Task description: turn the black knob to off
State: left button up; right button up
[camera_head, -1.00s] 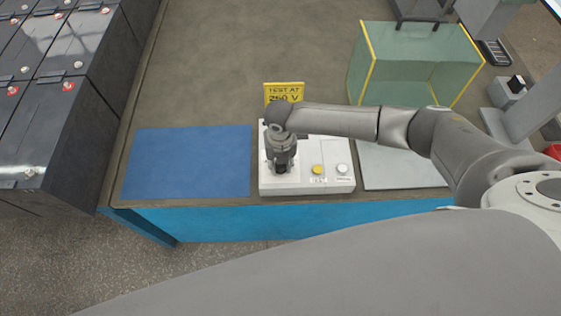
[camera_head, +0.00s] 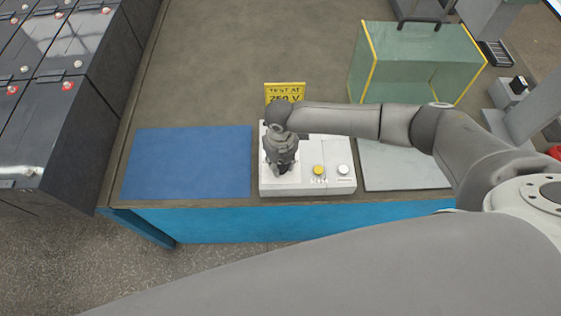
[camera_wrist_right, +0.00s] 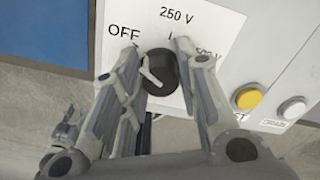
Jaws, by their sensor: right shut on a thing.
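The black knob (camera_wrist_right: 163,72) sits on the white face of a control box (camera_head: 313,180), between the "OFF" and "250 V" labels and a partly covered third label in the right wrist view. A pale mark on the knob slants toward the upper left, on the "OFF" side. My right gripper (camera_wrist_right: 159,58) points down at the box and is shut on the knob, one finger on each side. In the head view the right gripper (camera_head: 281,168) hides the knob. My left gripper is in neither view.
A yellow button (camera_head: 319,170) and a white button (camera_head: 343,170) are right of the knob. A yellow "TEST AT 250 V" sign (camera_head: 285,91) stands behind the box. A blue mat (camera_head: 188,162) lies left, a grey plate (camera_head: 405,168) right. A clear yellow-edged case (camera_head: 415,65) stands behind.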

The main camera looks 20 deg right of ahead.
aim_at(280, 163)
jog(key=o, duration=1)
jog(key=shift+r, duration=0.15)
notch_tip(280, 163, up, 12)
dwell(0.3)
